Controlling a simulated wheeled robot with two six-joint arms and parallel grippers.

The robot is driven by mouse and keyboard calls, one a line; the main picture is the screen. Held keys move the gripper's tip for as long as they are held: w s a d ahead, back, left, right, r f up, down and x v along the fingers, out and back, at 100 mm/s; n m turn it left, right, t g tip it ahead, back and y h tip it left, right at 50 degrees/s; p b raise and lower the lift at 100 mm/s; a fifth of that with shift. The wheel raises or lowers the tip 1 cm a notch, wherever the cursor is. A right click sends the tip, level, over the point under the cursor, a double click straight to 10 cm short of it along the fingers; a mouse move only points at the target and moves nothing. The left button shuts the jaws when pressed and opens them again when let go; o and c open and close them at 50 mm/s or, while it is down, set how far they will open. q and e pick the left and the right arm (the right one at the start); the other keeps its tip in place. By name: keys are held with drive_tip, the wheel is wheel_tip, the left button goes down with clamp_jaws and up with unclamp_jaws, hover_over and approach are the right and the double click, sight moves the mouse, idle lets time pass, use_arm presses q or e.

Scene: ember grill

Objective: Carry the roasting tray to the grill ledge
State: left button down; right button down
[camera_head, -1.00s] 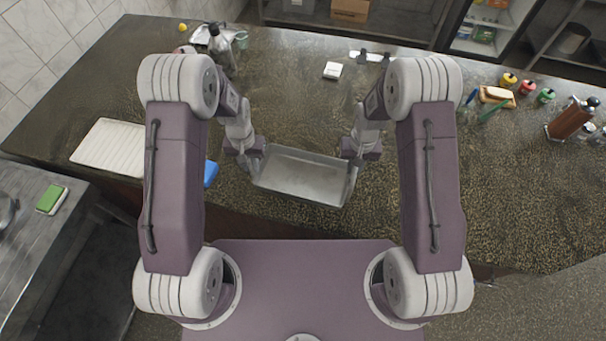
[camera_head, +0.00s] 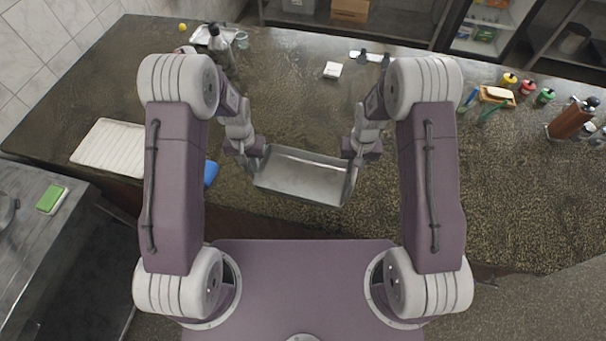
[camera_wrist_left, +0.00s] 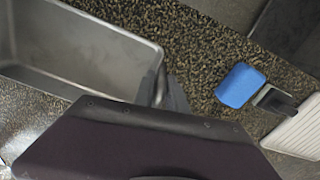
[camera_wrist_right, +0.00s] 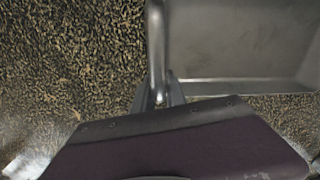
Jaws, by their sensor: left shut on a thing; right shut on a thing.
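The roasting tray (camera_head: 305,178) is a grey metal pan, empty, between my two arms in the head view. My left gripper (camera_head: 257,165) is shut on its left end, and my right gripper (camera_head: 352,165) is at its right end. In the left wrist view the tray (camera_wrist_left: 75,45) fills the upper left, with the fingers (camera_wrist_left: 163,90) at its rim. In the right wrist view the fingers (camera_wrist_right: 160,97) close around a bar-like handle (camera_wrist_right: 157,45) on the tray's side. I cannot tell which surface is the grill ledge.
A white ribbed board (camera_head: 108,148) and a blue item (camera_head: 211,173) lie left of the tray. Jars (camera_head: 527,87), a wooden holder (camera_head: 497,96) and bottles (camera_head: 572,118) stand at the right. The counter between is mostly clear.

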use_arm(q)
drive_tip(key=shift+a, duration=0.15)
use_arm(e)
drive_tip(key=shift+d, duration=0.15)
